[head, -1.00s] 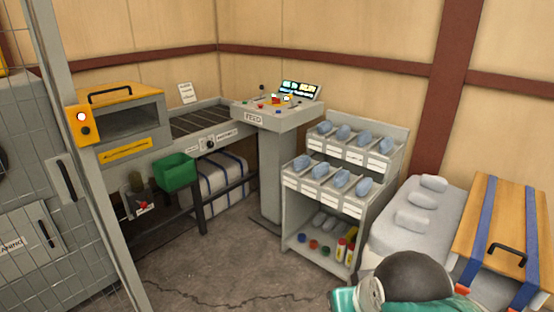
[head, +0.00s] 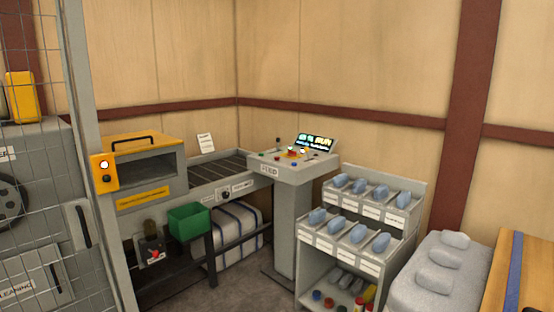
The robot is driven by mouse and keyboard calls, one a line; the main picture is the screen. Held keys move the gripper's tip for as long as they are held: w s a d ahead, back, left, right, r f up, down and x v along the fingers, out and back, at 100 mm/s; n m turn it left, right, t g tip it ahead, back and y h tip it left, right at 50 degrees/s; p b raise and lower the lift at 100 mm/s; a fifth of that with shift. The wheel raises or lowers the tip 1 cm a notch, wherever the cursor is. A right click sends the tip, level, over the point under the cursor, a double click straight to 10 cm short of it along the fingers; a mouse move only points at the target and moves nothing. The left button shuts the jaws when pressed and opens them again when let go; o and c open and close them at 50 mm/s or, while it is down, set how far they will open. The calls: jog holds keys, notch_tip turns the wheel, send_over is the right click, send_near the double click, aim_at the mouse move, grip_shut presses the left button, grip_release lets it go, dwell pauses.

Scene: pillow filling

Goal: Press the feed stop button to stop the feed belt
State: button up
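The feed console (head: 299,169) is a grey pedestal near the back corner, marked FEED on its front. Its sloped top carries several small buttons and a lit screen (head: 316,142). I cannot read which one is the feed stop. The feed belt (head: 222,170) is a dark conveyor running from the yellow-topped housing to the console. My gripper is out of view.
A rack (head: 352,226) with blue pads in labelled bins stands right of the console. A green bin (head: 189,222) hangs on the belt's front. A mesh fence post (head: 93,150) stands at left. Grey floor (head: 232,287) is open in front of the console.

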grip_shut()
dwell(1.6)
